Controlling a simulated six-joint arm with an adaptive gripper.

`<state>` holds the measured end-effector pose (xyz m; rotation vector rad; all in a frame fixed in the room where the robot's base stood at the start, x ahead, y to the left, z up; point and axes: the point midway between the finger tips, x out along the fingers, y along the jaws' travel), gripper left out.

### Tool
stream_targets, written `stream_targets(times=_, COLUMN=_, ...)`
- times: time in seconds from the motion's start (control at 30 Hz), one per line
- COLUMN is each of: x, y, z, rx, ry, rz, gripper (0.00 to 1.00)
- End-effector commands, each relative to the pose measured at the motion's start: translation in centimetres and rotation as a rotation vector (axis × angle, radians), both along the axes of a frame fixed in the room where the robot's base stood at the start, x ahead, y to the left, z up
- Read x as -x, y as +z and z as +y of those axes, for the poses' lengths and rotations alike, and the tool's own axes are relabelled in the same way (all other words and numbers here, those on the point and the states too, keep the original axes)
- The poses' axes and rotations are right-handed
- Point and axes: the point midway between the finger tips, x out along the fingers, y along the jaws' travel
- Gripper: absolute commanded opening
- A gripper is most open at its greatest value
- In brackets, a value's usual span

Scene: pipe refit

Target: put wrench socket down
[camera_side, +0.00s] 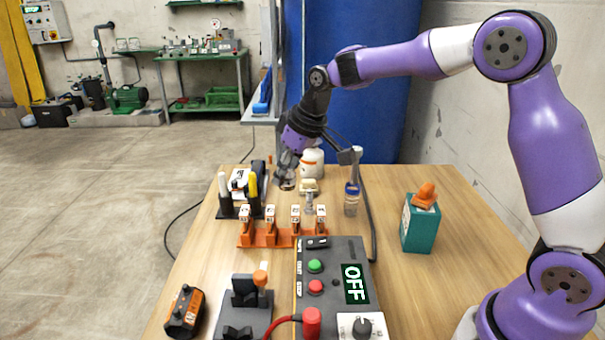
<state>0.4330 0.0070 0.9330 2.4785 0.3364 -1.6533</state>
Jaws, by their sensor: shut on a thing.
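My gripper (287,166) points down at the far part of the wooden table, left of a white jar. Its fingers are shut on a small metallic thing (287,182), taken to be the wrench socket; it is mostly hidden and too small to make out. I cannot tell whether it touches the table. An orange rack (283,238) with several upright pieces, each with a white label, stands nearer the camera.
A black control box (333,285) with an OFF display, a teal box (420,228) with an orange thing on top, a blue-capped bottle (351,199), a white jar (312,162) and a black holder with markers (240,207) stand around.

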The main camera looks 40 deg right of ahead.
Motion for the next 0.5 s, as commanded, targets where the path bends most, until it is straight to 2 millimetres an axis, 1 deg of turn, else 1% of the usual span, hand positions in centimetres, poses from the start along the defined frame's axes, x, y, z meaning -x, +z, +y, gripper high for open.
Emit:
stream_targets(times=0.03, x=-0.7, y=-0.2, z=-3.5, rx=0.000, ry=-0.071, rz=0.000, gripper=0.00)
stream_targets(times=0.07, x=-0.9, y=-0.2, z=-5.4, rx=0.000, ry=-0.108, rz=-0.001, gripper=0.00)
stream_targets(times=0.1, x=-1.1, y=-0.2, z=-7.8, rx=0.001, ry=-0.156, rz=0.001, gripper=0.00)
stream_targets(times=0.17, x=-1.1, y=-0.3, z=-11.4, rx=0.002, ry=-0.224, rz=0.000, gripper=0.00)
stream_targets(times=0.2, x=-0.9, y=-0.4, z=-13.5, rx=0.002, ry=-0.264, rz=0.000, gripper=0.00)
stream_targets(times=0.3, x=-0.2, y=-0.6, z=-18.1, rx=0.004, ry=-0.350, rz=0.000, gripper=0.00)
stream_targets(times=0.33, x=0.0, y=-0.6, z=-19.2, rx=0.004, ry=-0.371, rz=0.000, gripper=0.00)
stream_targets(times=0.4, x=0.6, y=-0.7, z=-21.3, rx=0.005, ry=-0.412, rz=0.000, gripper=0.00)
stream_targets(times=0.5, x=1.2, y=-0.8, z=-23.2, rx=0.005, ry=-0.448, rz=0.001, gripper=0.00)
